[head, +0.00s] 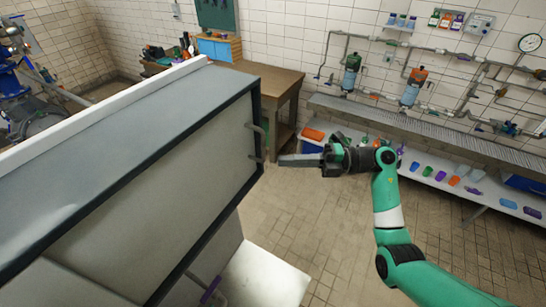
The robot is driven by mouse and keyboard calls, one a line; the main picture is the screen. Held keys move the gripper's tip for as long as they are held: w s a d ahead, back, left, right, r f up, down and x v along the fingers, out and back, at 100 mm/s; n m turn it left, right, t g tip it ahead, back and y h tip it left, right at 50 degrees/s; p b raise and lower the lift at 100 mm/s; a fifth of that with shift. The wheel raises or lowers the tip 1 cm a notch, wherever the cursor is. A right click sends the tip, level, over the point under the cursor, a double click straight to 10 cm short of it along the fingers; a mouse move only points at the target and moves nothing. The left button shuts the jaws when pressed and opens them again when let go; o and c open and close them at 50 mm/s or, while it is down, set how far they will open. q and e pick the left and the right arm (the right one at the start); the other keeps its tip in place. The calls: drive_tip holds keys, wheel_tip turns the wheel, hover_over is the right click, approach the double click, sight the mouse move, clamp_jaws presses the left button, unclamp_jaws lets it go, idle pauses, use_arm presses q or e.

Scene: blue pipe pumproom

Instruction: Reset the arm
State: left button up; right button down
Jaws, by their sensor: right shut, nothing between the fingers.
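My right arm, green with black joints and a white band, comes in from the lower right. Its right gripper (286,160) is shut and empty, with its grey fingers pointing left. In the picture its tip lies just right of the grey cabinet (150,170) and its upper handle (256,140). I cannot tell whether the tip touches the cabinet. My left gripper is not in view.
The large cabinet fills the left side. A lower handle (211,289) shows near the bottom. A wooden table (268,75) stands behind. A long bench (430,130) with small coloured items on its lower shelf lines the right wall. The tiled floor (310,225) between is clear.

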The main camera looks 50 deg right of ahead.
drive_tip(key=v, duration=0.4)
drive_tip(key=shift+s+d+b, duration=0.1)
drive_tip(key=shift+s+b, duration=0.05)
drive_tip(key=shift+b, duration=0.2)
